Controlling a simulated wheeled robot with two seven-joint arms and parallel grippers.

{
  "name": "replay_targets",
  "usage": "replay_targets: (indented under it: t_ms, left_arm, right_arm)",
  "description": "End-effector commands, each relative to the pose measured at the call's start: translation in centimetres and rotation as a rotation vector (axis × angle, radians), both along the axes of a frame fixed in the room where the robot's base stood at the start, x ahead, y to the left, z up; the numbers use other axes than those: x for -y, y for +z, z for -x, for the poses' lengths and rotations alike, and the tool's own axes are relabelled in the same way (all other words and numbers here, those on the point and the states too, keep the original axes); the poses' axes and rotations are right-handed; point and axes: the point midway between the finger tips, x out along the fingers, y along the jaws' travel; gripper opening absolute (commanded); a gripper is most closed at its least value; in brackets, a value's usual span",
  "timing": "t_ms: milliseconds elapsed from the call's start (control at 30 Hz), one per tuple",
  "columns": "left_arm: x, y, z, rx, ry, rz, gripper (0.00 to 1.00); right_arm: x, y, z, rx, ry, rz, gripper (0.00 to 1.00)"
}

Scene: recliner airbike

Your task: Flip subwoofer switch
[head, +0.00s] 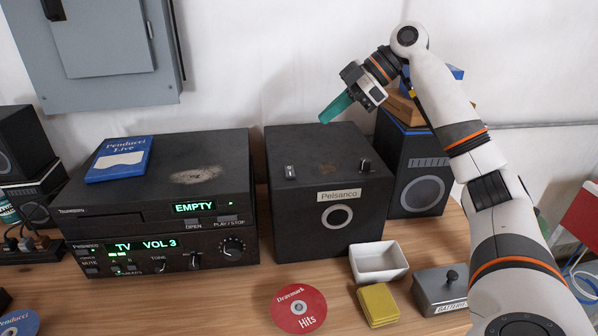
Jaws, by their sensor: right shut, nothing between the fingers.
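The subwoofer (291,224) is a black box labelled Pelsanco with a round port in its front, in the middle of the head view. A small light rocker switch (290,172) sits on its top near the front left corner. A black knob (365,165) is on its top at the front right. My right gripper (327,117) is shut and empty, with its teal fingers above the back part of the subwoofer's top, pointing down and left. It is apart from the switch, behind and to the right of it. My left gripper is not in view.
Left of the subwoofer stands a stereo stack (150,226) with a blue case (119,158) on top. A speaker (409,190) stands at the right. In front are a white dish (378,262), a yellow sponge-like block (378,304), a grey battery box (440,291) and a red disc (298,308).

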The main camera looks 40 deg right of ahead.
Motion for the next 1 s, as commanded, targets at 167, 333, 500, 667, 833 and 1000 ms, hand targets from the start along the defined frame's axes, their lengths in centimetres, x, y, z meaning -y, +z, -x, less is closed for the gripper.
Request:
replay_targets:
  t_ms: [167,333,500,667,833,1000]
  left_arm:
    - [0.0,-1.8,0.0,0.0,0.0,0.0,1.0]
    - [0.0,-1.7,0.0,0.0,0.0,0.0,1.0]
    - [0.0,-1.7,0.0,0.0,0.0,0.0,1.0]
    - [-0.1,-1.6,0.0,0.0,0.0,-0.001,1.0]
    - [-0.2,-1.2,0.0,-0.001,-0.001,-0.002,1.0]
    - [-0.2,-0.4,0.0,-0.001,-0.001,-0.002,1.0]
  right_arm:
    - [0.2,0.0,0.0,0.002,-0.003,0.002,0.0]
    - [0.3,0.3,0.1,0.001,-0.004,0.002,0.0]
    - [0.3,0.3,0.0,0.0,-0.004,0.002,0.0]
    - [-0.2,-0.3,-0.3,-0.003,-0.003,0.004,0.0]
    - [-1.7,-2.1,-1.4,-0.005,-0.001,0.004,0.0]
    - [-3.8,-4.6,-3.0,-0.005,-0.002,0.004,0.0]
